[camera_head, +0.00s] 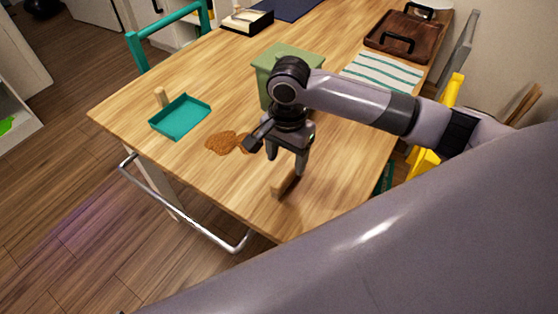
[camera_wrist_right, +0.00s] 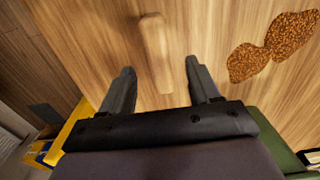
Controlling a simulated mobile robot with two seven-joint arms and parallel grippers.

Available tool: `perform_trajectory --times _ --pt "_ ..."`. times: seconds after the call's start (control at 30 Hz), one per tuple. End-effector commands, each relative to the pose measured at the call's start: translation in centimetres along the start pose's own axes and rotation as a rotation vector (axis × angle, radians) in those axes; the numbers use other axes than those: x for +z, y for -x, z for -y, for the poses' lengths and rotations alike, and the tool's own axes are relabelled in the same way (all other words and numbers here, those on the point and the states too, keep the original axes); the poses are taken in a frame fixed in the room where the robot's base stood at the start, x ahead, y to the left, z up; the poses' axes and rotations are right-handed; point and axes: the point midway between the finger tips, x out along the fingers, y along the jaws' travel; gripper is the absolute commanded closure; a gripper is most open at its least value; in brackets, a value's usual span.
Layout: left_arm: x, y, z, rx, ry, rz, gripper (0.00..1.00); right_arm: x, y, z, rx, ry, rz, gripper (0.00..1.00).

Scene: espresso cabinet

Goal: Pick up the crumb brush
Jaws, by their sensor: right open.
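The crumb brush (camera_head: 285,184), with a pale wooden body and a darker side, sits near the front edge of the wooden table. My right gripper (camera_head: 286,164) points down just above it, open and empty. In the right wrist view the brush (camera_wrist_right: 155,45) shows as a long wooden bar ahead of and between the two spread fingers of my right gripper (camera_wrist_right: 159,68). I see no contact between the fingers and the brush. My left gripper is not in view.
Brown crumbs (camera_head: 221,142) lie left of my gripper. A teal dustpan (camera_head: 180,117) lies further left. A green bin (camera_head: 275,63) stands behind my wrist. A striped towel (camera_head: 382,75) and a brown tray (camera_head: 403,33) are at the back right. The front table edge is close to the brush.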

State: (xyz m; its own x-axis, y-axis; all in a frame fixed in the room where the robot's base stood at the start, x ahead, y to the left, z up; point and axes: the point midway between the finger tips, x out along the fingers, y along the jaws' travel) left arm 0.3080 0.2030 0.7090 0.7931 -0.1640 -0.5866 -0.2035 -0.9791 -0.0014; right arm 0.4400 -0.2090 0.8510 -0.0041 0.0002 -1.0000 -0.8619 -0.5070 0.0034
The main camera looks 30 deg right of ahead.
Motion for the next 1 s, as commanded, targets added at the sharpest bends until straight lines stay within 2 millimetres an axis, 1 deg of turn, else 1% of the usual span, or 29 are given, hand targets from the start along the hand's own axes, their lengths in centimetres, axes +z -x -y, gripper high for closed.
perform_trajectory --times 0.13,0.27,0.4,0.5,0.6,0.8,0.83,0.87,0.9,0.97,1.0 --pt "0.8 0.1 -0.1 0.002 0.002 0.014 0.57 -0.1 -1.5 -0.1 0.003 -0.002 -0.001 0.38" --pt "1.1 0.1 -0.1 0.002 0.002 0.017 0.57 -0.2 -3.0 -0.1 0.003 -0.002 -0.001 0.38" --pt "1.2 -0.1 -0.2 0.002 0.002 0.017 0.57 -0.4 -5.2 -0.1 0.003 -0.002 -0.001 0.38" --pt "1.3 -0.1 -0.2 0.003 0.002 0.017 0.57 -0.4 -6.5 0.0 0.001 0.0 -0.001 0.38" --pt "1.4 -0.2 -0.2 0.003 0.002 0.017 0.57 -0.4 -7.0 0.0 0.0 0.0 -0.002 0.38" --pt "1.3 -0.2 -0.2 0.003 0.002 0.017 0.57 -0.4 -7.0 0.0 -0.001 0.001 -0.002 0.38" --pt "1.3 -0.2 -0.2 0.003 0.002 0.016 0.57 -0.4 -7.0 0.0 -0.001 0.001 -0.002 0.42" --pt "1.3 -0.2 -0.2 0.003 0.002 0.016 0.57 -0.4 -7.0 0.0 -0.001 0.001 -0.002 0.51" --pt "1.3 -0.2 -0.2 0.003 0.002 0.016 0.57 -0.4 -7.0 0.0 -0.001 0.001 -0.002 0.64" --pt "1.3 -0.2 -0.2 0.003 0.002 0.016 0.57 -0.4 -7.0 0.0 -0.001 0.001 -0.001 0.84" --pt "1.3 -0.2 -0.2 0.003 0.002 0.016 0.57 -0.4 -7.0 0.0 -0.001 0.001 -0.001 0.96"
